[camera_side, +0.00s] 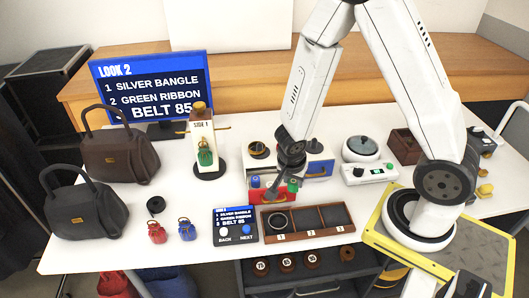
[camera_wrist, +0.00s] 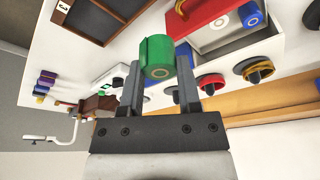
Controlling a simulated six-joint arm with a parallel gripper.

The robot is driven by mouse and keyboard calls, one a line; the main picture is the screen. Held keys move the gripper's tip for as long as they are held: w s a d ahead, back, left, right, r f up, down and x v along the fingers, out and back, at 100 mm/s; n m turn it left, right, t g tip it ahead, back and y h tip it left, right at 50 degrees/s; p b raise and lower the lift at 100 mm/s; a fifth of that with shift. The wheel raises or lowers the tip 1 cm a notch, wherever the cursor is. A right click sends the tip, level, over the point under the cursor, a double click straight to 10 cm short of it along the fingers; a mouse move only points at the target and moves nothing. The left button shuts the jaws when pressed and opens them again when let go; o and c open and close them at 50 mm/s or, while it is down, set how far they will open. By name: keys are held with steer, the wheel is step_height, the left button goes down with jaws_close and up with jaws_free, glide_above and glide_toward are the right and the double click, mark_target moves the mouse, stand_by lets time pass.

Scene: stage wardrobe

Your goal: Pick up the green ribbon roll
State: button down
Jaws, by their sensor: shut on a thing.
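The green ribbon roll (camera_wrist: 157,52) is between the two fingers of my gripper (camera_wrist: 160,75) in the wrist view, and the fingers are shut on it. In the side view the green roll (camera_side: 293,184) shows small at my gripper (camera_side: 282,184), which points down behind the three-compartment tray (camera_side: 305,219). Part of the roll is hidden by the fingers. The side view does not clearly show how high the roll is above what lies below.
A ring lies in the tray's left compartment. A screen (camera_side: 235,224) stands left of the tray.

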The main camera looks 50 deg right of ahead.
steer(key=s+a, duration=0.4)
steer(key=shift+s+a, duration=0.35)
steer(key=shift+s, duration=0.05)
steer(key=shift+r, duration=0.15)
stand_by(0.5)
